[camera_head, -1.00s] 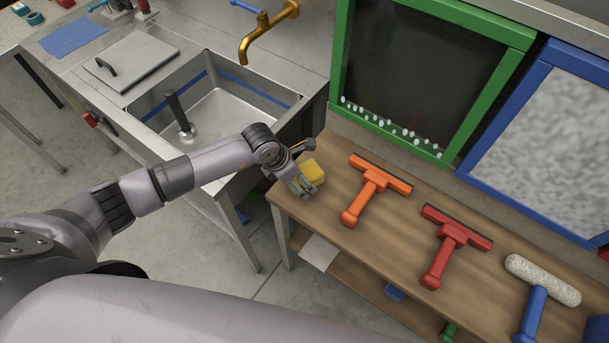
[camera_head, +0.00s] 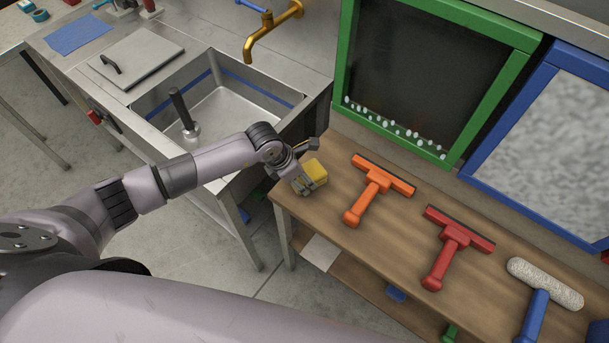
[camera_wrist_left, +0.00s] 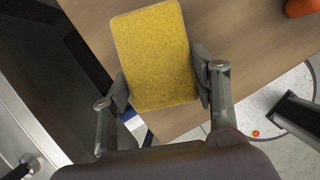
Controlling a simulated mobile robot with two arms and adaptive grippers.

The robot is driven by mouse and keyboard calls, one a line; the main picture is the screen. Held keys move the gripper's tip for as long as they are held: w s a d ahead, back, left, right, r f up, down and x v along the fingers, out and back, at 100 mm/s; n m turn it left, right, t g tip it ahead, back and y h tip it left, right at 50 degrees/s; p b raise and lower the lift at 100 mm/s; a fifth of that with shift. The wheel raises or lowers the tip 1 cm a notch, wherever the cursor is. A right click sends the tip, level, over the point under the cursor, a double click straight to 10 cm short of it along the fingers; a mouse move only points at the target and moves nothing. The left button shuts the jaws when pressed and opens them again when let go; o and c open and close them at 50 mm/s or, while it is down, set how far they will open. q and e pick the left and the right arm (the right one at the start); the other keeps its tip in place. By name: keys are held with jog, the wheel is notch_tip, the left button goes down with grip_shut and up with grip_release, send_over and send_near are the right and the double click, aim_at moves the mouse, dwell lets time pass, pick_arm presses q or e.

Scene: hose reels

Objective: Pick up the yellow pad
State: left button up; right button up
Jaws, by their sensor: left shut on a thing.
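The yellow pad (camera_head: 316,170) is at the left end of the wooden table, by the sink. My left gripper (camera_head: 309,183) is at the pad, its fingers shut on it. In the left wrist view the pad (camera_wrist_left: 154,52) sits between the two fingertips of my left gripper (camera_wrist_left: 161,84), one finger against each long side. I cannot tell whether the pad's underside touches the table. My right gripper is not in view.
On the wooden table (camera_head: 328,217), an orange squeegee (camera_head: 376,185), a red squeegee (camera_head: 450,244) and a blue-handled roller (camera_head: 543,285) lie to the right. The steel sink (camera_head: 225,105) with a brass tap (camera_head: 272,28) stands at left. Green and blue framed panels stand behind.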

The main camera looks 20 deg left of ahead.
pick_arm(q)
jog(key=shift+r, duration=0.1)
notch_tip(320, 180, up, 20)
jog(key=b, duration=0.4)
jog(key=o, duration=0.7)
jog(key=shift+c, duration=0.2)
jog(key=c, duration=0.5)
